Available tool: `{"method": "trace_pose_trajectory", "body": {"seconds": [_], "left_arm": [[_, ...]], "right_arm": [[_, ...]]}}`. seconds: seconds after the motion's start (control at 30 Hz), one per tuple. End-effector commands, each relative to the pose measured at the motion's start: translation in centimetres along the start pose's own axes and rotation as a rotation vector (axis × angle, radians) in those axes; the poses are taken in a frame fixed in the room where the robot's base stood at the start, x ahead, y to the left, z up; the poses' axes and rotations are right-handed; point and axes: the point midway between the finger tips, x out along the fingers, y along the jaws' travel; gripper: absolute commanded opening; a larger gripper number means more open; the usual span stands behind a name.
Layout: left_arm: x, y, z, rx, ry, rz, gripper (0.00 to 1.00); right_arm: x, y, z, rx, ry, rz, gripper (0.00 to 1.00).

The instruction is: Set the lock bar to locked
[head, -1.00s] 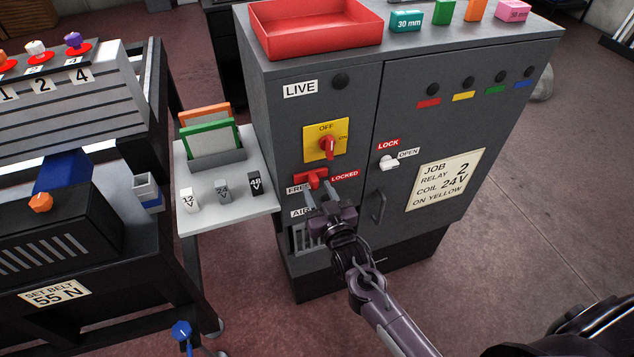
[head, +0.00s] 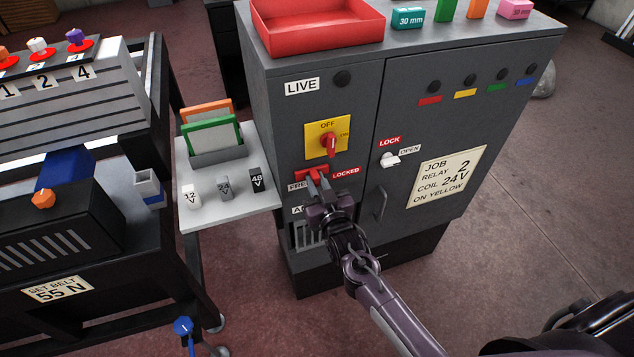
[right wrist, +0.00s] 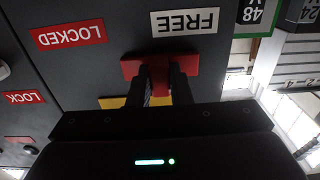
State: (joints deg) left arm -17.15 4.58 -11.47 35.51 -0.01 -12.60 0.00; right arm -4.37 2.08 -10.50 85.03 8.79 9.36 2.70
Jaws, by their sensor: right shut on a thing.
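The lock bar (head: 308,172) is a small red bar on the left side of the grey cabinet, between the FREE label (head: 297,187) and the LOCKED label (head: 346,171). My right gripper (head: 317,181) is shut on it and partly hides it. In the right wrist view, which is upside down, both fingers (right wrist: 161,82) grip the middle of the red bar (right wrist: 131,69). There the bar lies beside the FREE label, with the LOCKED label farther left. My left gripper is not in view.
A yellow plate with a red OFF/ON switch (head: 328,141) is just above the bar. A white LOCK/OPEN latch (head: 390,160) and a door handle (head: 380,204) are to the right. A side shelf (head: 232,211) with voltage blocks stands left.

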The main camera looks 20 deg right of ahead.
Motion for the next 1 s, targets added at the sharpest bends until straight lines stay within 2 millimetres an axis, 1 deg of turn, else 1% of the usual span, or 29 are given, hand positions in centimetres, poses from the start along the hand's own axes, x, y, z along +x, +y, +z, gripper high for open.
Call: {"method": "trace_pose_trajectory", "body": {"seconds": [0.07, 0.17, 0.27, 0.4, 0.47, 0.53, 0.73, 0.77, 0.8, 0.9, 1.0], "left_arm": [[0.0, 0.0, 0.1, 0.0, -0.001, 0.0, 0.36], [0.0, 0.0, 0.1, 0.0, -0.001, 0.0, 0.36], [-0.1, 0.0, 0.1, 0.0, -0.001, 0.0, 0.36], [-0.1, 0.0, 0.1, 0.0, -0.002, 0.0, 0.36], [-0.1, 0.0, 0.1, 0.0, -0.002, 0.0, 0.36], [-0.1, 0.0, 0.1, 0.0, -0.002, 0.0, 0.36], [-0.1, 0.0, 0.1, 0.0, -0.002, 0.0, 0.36], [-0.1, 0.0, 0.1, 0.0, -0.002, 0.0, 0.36], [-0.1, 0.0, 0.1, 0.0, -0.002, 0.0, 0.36], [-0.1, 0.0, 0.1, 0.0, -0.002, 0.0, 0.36], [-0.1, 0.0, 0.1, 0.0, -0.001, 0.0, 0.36]], "right_arm": [[0.0, 0.0, 0.0, 0.0, 0.0, 0.0, 0.0], [0.0, 0.6, 0.0, -0.002, 0.0, 0.001, 0.0], [0.0, 2.2, 0.0, -0.004, 0.0, 0.003, 0.0], [0.0, 4.8, 0.0, -0.004, 0.0, 0.002, 0.0], [0.0, 5.5, 0.0, -0.003, 0.0, 0.002, 0.0], [0.0, 5.8, 0.0, -0.001, 0.001, 0.002, 0.0], [0.0, 5.7, 0.0, 0.0, 0.001, 0.002, 0.0], [0.0, 5.7, 0.0, 0.0, 0.001, 0.001, 0.2], [0.0, 5.7, 0.0, 0.0, 0.001, 0.001, 0.26], [0.0, 5.6, 0.0, 0.0, 0.001, 0.001, 0.39], [0.0, 5.6, 0.0, 0.0, 0.0, 0.0, 0.4]]}}
